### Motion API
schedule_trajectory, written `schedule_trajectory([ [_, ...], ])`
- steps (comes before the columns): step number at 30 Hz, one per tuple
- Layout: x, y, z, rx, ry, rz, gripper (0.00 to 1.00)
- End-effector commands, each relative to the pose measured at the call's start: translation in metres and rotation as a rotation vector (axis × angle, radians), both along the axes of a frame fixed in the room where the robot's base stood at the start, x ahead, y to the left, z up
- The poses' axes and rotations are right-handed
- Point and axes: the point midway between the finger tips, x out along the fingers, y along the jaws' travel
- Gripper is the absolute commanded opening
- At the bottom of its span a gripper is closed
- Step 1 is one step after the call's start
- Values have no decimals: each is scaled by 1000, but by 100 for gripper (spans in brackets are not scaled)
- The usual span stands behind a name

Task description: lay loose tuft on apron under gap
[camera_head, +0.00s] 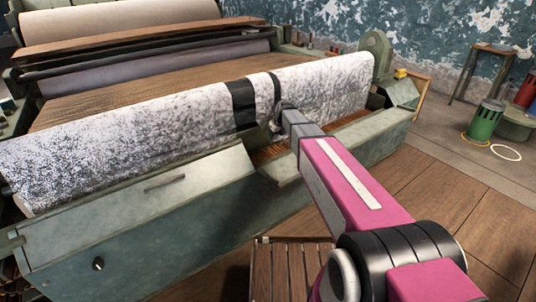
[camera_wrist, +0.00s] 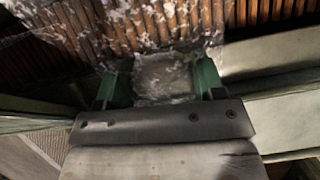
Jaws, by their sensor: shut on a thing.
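My gripper (camera_wrist: 162,84) has green fingers closed on a pale grey-white tuft (camera_wrist: 165,77), which sits between them in the wrist view. Beyond it lies the lattice apron (camera_wrist: 110,25) of brown slats, with white fibre scattered over it. I cannot tell whether the tuft touches the slats. In the head view the apron (camera_head: 268,154) shows as a short strip of slats below the white fleece roll. Two dark bands (camera_head: 243,106) cross the roll, one wide and one narrow, where the fleece is absent.
The green machine front (camera_head: 140,225) and its sloping cover (camera_head: 185,175) stand left of my arm. A wooden slatted stand (camera_head: 290,270) is near the bottom. Green (camera_head: 484,120) and red cans stand on the floor at right. The wooden floor at right is mostly clear.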

Motion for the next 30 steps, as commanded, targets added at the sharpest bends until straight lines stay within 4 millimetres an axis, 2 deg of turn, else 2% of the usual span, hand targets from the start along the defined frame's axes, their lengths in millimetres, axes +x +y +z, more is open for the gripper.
schedule_trajectory([
  [1,12,17,-7,0,0,21,37],
  [3,18,35,-13,0,-1,43,37],
  [6,25,54,-20,0,-1,69,37],
  [9,28,65,-24,0,-1,84,37],
  [14,28,69,-38,-1,1,90,37],
  [21,28,69,-78,0,0,89,37],
  [30,28,69,-107,1,-1,89,37],
])
